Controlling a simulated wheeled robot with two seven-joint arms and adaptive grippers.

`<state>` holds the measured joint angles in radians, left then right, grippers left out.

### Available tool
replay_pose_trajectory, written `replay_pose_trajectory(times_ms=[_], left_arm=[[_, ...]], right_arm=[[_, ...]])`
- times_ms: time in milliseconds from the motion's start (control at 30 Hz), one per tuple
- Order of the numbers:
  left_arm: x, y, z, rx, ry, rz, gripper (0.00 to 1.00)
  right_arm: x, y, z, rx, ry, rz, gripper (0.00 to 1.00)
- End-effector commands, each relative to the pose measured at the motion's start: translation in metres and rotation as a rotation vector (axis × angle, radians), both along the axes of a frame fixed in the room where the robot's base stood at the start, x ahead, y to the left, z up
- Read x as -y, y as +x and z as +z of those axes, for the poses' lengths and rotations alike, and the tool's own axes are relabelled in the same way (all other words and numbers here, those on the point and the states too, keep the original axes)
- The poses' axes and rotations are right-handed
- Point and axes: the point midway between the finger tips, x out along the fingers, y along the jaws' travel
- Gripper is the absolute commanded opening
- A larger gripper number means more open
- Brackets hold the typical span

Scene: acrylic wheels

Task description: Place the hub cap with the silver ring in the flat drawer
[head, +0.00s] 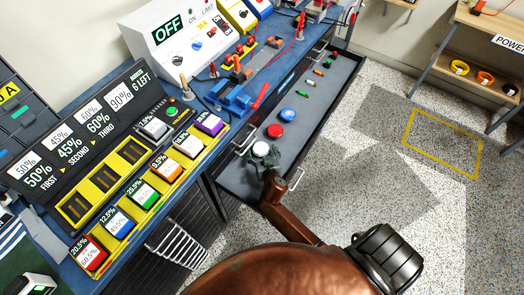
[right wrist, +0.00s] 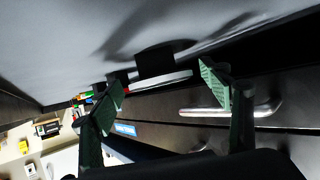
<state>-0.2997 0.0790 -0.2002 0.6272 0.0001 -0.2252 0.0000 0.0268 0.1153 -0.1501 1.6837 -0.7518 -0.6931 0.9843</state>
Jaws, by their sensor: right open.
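The flat drawer (head: 237,173) is pulled out below the blue bench and has a grey floor. A round white cap (head: 261,149) lies at its near end; it also shows in the right wrist view as a dark piece with a bright silvery-white rim (right wrist: 163,81). I cannot clearly make out a silver ring on it in the head view. My right gripper (head: 263,163) is at the cap; in the right wrist view its green fingers (right wrist: 163,85) are apart, with the cap beyond and between their tips. My left gripper is not in view.
A red cap (head: 274,131), a blue cap (head: 287,115) and several small coloured parts lie farther along the drawer. The bench (head: 228,102) holds a clamp fixture (head: 235,97), an OFF panel (head: 180,35) and yellow bins. Speckled floor right of the drawer is open.

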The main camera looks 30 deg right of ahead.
Motion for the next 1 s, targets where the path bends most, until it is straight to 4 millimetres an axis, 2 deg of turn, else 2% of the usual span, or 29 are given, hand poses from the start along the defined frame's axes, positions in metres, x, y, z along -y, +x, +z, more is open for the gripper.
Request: replay_pose_trajectory(times_ms=[233, 367, 700, 800, 1000], left_arm=[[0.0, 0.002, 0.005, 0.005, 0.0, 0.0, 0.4], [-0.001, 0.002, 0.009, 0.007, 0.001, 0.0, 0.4], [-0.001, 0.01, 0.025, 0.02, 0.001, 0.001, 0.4], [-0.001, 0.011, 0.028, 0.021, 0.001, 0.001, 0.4], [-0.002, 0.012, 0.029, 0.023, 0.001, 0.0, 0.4]], right_arm=[[0.0, 0.0, 0.008, 0.001, -0.002, 0.001, 0.71], [-0.008, -0.017, 0.015, 0.0, 0.003, 0.0, 0.71], [-0.031, -0.076, 0.046, 0.001, 0.002, -0.002, 0.71], [-0.036, -0.088, 0.051, 0.0, 0.003, -0.001, 0.71], [-0.041, -0.099, 0.057, 0.001, 0.0, 0.0, 0.71]])
